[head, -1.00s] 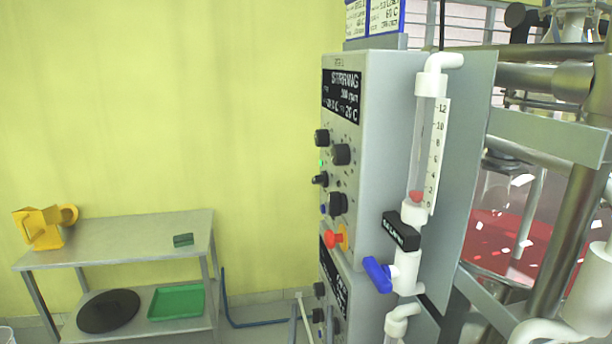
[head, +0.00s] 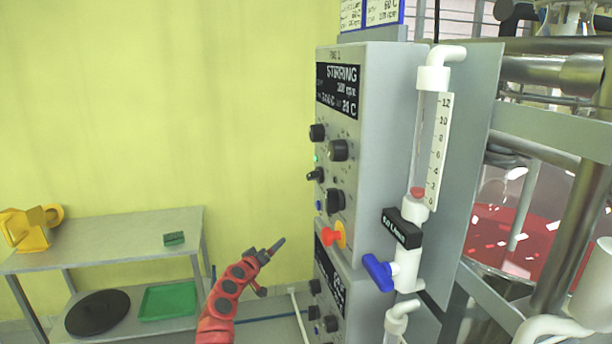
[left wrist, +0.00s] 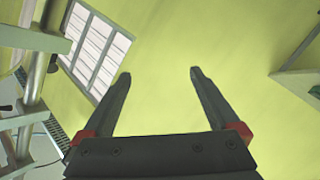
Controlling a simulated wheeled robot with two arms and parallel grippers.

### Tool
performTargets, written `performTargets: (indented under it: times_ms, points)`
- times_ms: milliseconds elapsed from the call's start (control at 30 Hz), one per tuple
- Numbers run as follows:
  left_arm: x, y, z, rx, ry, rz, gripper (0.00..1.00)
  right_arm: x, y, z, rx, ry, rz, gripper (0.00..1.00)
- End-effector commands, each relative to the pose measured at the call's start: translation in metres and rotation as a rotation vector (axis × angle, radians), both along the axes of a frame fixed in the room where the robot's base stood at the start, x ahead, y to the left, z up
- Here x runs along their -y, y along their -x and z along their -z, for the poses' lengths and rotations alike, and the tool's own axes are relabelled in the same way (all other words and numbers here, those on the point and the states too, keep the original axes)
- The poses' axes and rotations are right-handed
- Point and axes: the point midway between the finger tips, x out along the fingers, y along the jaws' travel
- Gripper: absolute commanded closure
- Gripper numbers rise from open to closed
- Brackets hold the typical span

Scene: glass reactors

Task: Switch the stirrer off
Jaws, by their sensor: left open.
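The stirrer's control box (head: 385,150) is a grey upright unit at the centre right of the head view. Its dark display (head: 337,89) reads "STIRRING". Below are black knobs (head: 338,150), a small black switch (head: 315,174), a lit green lamp (head: 316,158) and a blue button (head: 318,205). A red knob (head: 332,236) on a yellow plate sits low on the panel. My left gripper (head: 274,264) is left of and below the panel, apart from it. In the left wrist view the left gripper (left wrist: 158,75) is open and empty. My right gripper is out of view.
A flow meter tube (head: 429,140) with a blue-handled valve (head: 378,271) stands on the box's right side. A second panel (head: 330,285) is below. A metal side table (head: 110,236) stands at the left. Open space lies before the yellow wall (head: 160,110).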

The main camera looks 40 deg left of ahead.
Motion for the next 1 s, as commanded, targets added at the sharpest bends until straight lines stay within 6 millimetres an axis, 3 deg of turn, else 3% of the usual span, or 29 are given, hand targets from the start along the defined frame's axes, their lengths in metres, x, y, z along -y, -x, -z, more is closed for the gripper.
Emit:
performTargets:
  times_ms: [33,167,200,300,433,533,667,867,1000]
  points:
    - [-0.01,0.005,-0.035,0.014,0.03,0.078,0.05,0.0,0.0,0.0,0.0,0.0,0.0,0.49]
    - [0.0,0.034,-0.124,0.061,0.073,0.358,0.05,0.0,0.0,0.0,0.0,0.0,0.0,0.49]
    - [0.007,0.049,-0.155,0.081,0.067,0.448,0.05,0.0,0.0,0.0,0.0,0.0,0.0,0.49]
    - [0.027,0.094,-0.222,0.131,0.027,0.651,0.05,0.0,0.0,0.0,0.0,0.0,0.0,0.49]
    - [0.051,0.149,-0.282,0.176,-0.047,0.846,0.05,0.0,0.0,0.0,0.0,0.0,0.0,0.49]
    - [0.063,0.175,-0.304,0.193,-0.087,0.931,0.05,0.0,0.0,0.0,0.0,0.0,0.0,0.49]
    - [0.072,0.184,-0.313,0.2,-0.107,0.972,0.05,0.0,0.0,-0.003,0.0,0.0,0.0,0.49]
    - [0.092,0.161,-0.315,0.201,-0.107,0.97,0.05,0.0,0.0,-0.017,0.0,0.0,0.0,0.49]
    - [0.113,0.135,-0.316,0.201,-0.103,0.97,0.05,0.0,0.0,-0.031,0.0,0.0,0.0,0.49]
